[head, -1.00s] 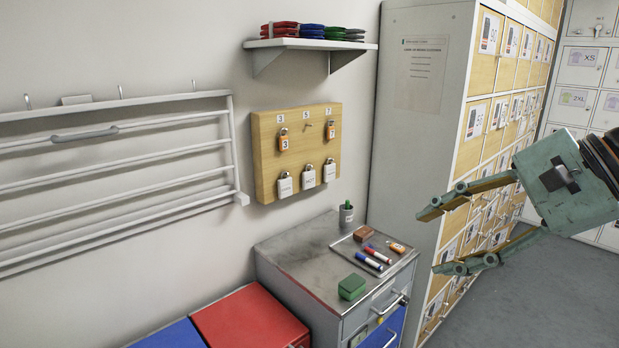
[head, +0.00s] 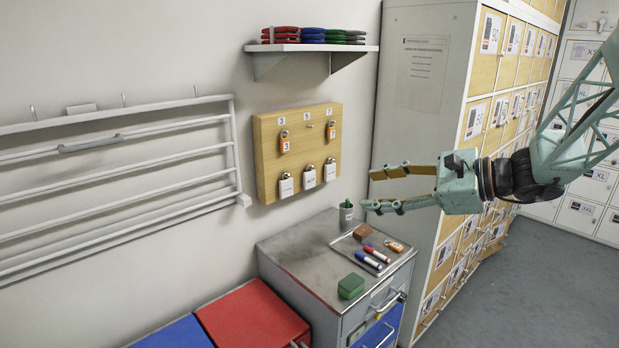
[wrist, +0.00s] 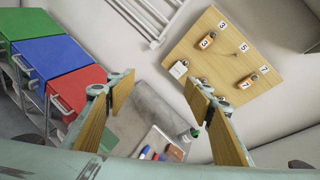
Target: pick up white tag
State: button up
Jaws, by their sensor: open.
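Several white tags or padlock-like pieces hang in the lower row of a wooden board (head: 263,160) on the wall: a left one (head: 286,187), a middle one (head: 309,178) and a right one (head: 330,172). One white piece (wrist: 179,69) shows clearly in the wrist view; a finger partly covers that row. I cannot tell which one the task names. My gripper (head: 372,190) is open and empty, right of the board and above the cabinet, pointing left. In the wrist view its fingers (wrist: 150,92) stand wide apart below the board.
Orange tags numbered 3 (head: 285,142) and 7 (head: 331,131) hang above; the hook under 5 is bare. A metal cabinet (head: 290,250) holds a tray, markers, an orange tag and a green box (head: 351,286). A shelf (head: 310,47) juts out above. Lockers (head: 420,120) stand right.

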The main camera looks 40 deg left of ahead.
jog(key=w+a+f+m+t+y+p, duration=0.1)
jog(key=w+a+f+m+p, duration=0.1)
jog(key=a, duration=0.4)
jog(key=w+a+f+m+t+y+p, duration=0.1)
jog(key=w+a+f+m+p, duration=0.1)
jog(key=w+a+f+m, duration=0.2)
jog(key=w+a+f+m+t+y+p, duration=0.2)
jog(key=w+a+f, duration=0.4)
jog(key=w+a, duration=0.2)
jog(key=shift+w+a+f+m, duration=0.2)
jog(key=shift+a+f+m, duration=0.15)
jog(key=shift+a, duration=0.8)
jog(key=shift+a+r, duration=0.1)
jog(key=shift+a, duration=0.05)
send_near(311, 176)
jog(key=shift+w+a+f, duration=0.1)
jog(key=shift+a, duration=0.7)
jog(key=shift+w+a+f, duration=0.1)
jog(key=shift+a+f, duration=0.05)
jog(key=shift+a, duration=0.65)
jog(key=shift+a+p, duration=0.1)
jog(key=shift+p, duration=0.2)
jog(key=shift+w+a+r, duration=0.1)
jog(key=shift+w+a, duration=0.05)
jog(key=shift+a, duration=1.1)
jog(key=shift+w+a+r, duration=0.1)
jog(key=shift+a, duration=1.15)
